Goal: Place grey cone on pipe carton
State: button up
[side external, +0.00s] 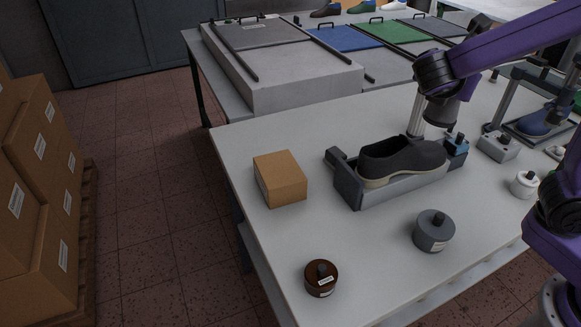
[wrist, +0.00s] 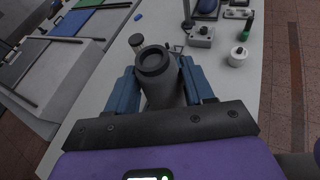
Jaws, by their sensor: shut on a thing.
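The grey cone (wrist: 164,92) is between the two blue fingers of my gripper (wrist: 161,72) in the wrist view. The fingers are shut on its sides, and a dark ring-shaped end faces the far side. The brown pipe carton (side external: 280,180) sits on the white table at the left in the side view, with its plain top clear. My gripper is behind the grey shoe in the side view, away from the carton. The arm and shoe partly hide it there, and I cannot make out the cone clearly.
A grey shoe (side external: 402,160) rests in a grey holder (side external: 405,186) between my gripper and the carton. A grey lidded pot (side external: 434,232) and a brown one (side external: 321,280) stand nearer the front. Bare table (side external: 350,236) lies between them.

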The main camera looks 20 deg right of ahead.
jog(key=w+a+n+t+y, duration=0.3)
jog(key=a+n+y, duration=0.15)
jog(key=a, duration=0.65)
jog(key=w+a+n+t+y, duration=0.2)
jog(key=a+n+t+y, duration=0.25)
jog(key=a, duration=0.65)
jog(key=shift+n+g, duration=0.3)
jog(key=shift+g, duration=0.05)
jog(key=shift+w+a+f, duration=0.9)
jog(key=shift+w+f, duration=1.25)
jog(key=shift+f, duration=0.75)
jog(key=shift+w+a+f, duration=0.95)
jog(key=shift+w+f, duration=1.2)
jog(key=shift+f, duration=0.7)
jog(key=shift+w+a+f, duration=0.9)
jog(key=shift+w+f, duration=1.25)
jog(key=shift+f, duration=0.75)
jog(key=shift+f, duration=0.1)
jog(key=o, duration=1.2)
